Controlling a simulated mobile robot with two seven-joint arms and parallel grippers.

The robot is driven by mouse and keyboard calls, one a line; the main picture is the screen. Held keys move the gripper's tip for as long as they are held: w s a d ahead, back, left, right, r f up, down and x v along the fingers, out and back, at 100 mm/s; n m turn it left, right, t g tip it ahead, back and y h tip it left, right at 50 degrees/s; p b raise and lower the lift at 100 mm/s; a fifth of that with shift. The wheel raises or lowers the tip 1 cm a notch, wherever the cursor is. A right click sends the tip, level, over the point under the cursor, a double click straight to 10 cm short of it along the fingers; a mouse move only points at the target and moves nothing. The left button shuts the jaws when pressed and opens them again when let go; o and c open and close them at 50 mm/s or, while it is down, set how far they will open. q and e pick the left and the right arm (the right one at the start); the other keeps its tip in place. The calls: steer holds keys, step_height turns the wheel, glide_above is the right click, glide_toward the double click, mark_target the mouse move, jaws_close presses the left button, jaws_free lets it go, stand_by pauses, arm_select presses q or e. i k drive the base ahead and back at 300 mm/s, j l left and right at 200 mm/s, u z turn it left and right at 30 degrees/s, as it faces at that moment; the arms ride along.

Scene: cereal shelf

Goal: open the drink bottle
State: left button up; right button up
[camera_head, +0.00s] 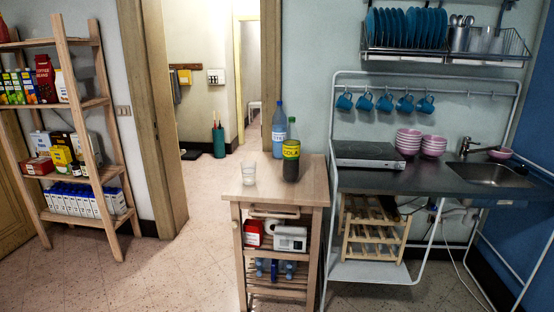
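A dark cola bottle (291,152) with a yellow and green label stands upright on the top of a small wooden cart (260,186). A blue-tinted water bottle (279,130) stands upright just behind it and to its left. A clear glass (249,173) stands on the same top, further left. Whether the caps are on tightly cannot be told at this size. Neither of my grippers is in view.
A dark counter (375,181) with a sink (490,174), hotplate (367,154) and pink bowls (408,140) adjoins the cart's right. A wooden shelf (78,104) with groceries stands left. The tiled floor (165,270) between shelf and cart is clear.

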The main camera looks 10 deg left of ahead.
mark_target(291, 143)
steer(key=i+l+u, duration=0.75)
steer(key=k+j, duration=0.05)
steer(key=k, duration=0.05)
